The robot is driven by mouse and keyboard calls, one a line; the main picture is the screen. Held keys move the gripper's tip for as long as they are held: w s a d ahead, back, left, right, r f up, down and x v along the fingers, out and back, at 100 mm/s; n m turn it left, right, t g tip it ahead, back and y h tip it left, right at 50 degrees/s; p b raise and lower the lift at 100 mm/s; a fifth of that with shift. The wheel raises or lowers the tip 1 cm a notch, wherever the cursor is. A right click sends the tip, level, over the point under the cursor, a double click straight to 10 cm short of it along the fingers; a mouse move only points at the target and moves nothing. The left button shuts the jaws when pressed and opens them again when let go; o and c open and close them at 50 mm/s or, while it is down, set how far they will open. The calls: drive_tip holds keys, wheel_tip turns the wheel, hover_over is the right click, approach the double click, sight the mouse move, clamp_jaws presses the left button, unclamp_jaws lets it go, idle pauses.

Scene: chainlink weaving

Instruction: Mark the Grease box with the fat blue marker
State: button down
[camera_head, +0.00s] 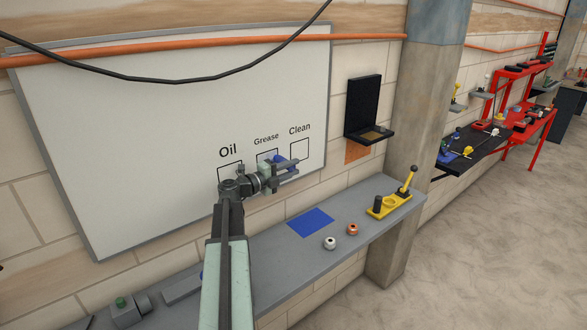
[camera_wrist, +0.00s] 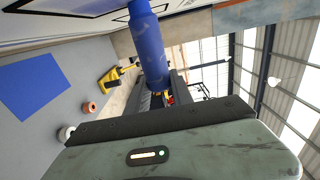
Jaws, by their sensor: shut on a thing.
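A whiteboard (camera_head: 120,120) on the brick wall bears the words Oil, Grease and Clean, each above an outlined box. The Grease box (camera_head: 267,151) is the middle one; its lower part is hidden behind my gripper and the marker. My gripper (camera_head: 276,175) is in front of the board at the Grease and Clean boxes, shut on the fat blue marker (camera_wrist: 149,45). In the head view a blue end of the marker (camera_head: 281,161) shows beside the Grease box. I cannot tell whether its tip touches the board. I see no clear mark in the box.
Below the board a grey shelf (camera_head: 275,255) carries a blue mat (camera_head: 310,221), a white roll (camera_head: 330,243), an orange roll (camera_head: 352,230) and a yellow tool (camera_head: 390,205). A black holder (camera_head: 365,110) hangs right of the board. A concrete pillar (camera_head: 418,130) stands beyond it.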

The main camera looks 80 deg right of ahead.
drive_tip(key=v, duration=0.8)
drive_tip(key=shift+w, duration=0.15)
idle(1.3)
drive_tip(key=shift+a, duration=0.1)
drive_tip(key=x, duration=1)
idle(1.9)
drive_tip(key=s+a, duration=0.5)
idle(0.5)
